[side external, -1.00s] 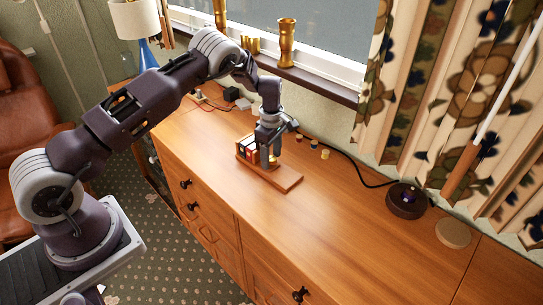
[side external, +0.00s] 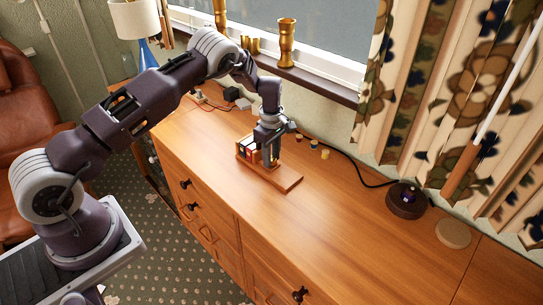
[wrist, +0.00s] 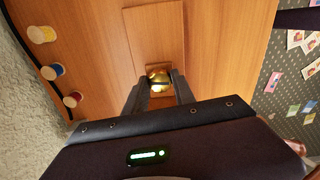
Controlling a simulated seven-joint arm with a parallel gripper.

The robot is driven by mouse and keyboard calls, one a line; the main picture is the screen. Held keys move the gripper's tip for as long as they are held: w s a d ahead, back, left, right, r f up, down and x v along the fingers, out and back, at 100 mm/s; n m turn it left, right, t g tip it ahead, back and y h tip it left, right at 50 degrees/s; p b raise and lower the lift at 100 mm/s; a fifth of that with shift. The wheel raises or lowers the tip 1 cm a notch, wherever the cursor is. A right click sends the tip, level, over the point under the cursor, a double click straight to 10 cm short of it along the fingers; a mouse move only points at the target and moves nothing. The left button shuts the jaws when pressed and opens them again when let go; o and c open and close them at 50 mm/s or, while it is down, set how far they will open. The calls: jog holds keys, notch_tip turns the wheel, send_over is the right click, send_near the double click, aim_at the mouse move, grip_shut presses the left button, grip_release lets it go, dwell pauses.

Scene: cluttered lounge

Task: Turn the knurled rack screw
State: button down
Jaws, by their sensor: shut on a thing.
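The knurled rack screw is a round brass knob (wrist: 159,82) at the middle of the wrist view. It sits on a small wooden block on the rack's long wooden base (side external: 288,181), which lies on the sideboard. My gripper (wrist: 160,92) is shut on the brass screw from above, one finger at each side of it. In the side external view my gripper (side external: 270,158) comes straight down over the rack, and the screw is mostly hidden by the fingers. Blocks with red, white and dark faces (side external: 250,151) stand in the rack just left of the gripper.
Several thread spools (wrist: 53,71) stand near the wall beside the rack. A black cable runs behind them to a dark round device (side external: 406,201). A flat round disc (side external: 453,233) lies to the right. The sideboard top (side external: 345,225) in front is clear.

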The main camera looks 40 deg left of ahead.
jog(key=m, duration=1)
jog(key=shift+m, duration=0.4)
jog(key=m, duration=0.5)
jog(key=shift+m, duration=2.3)
jog(key=c, duration=1)
grip_release()
jog(key=shift+c, duration=0.2)
jog(key=shift+a, duration=0.1)
